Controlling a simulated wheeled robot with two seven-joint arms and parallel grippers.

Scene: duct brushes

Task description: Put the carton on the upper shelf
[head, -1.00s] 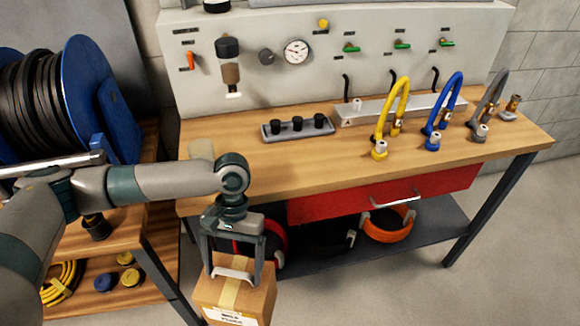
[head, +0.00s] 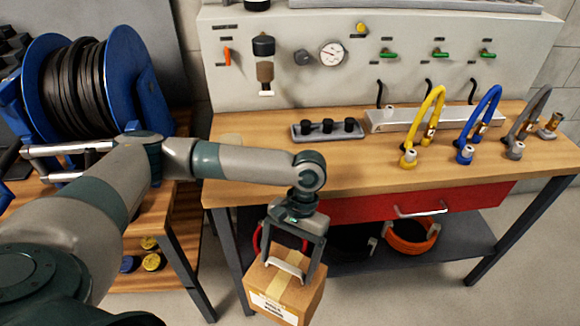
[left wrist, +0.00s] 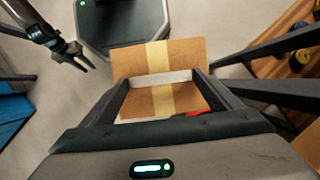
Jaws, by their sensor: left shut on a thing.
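The carton (head: 297,296) is a brown cardboard box with a tan tape strip and a white label on its front. My left gripper (head: 289,268) is shut on the white handle on the carton's top and holds it in front of the workbench, below the tabletop's level. In the left wrist view the carton (left wrist: 133,62) hangs between the two fingers. Another gripper, apparently my right one (left wrist: 84,64), shows at the top left of the left wrist view with its fingers apart. I cannot make out which shelf is the upper shelf.
The workbench (head: 380,178) carries a black-knobbed block (head: 328,130) and yellow, blue and grey hoses. Under it, a lower shelf (head: 452,245) holds coiled hoses. A wooden rack with a blue hose reel (head: 135,75) stands at left. Open floor lies at front right.

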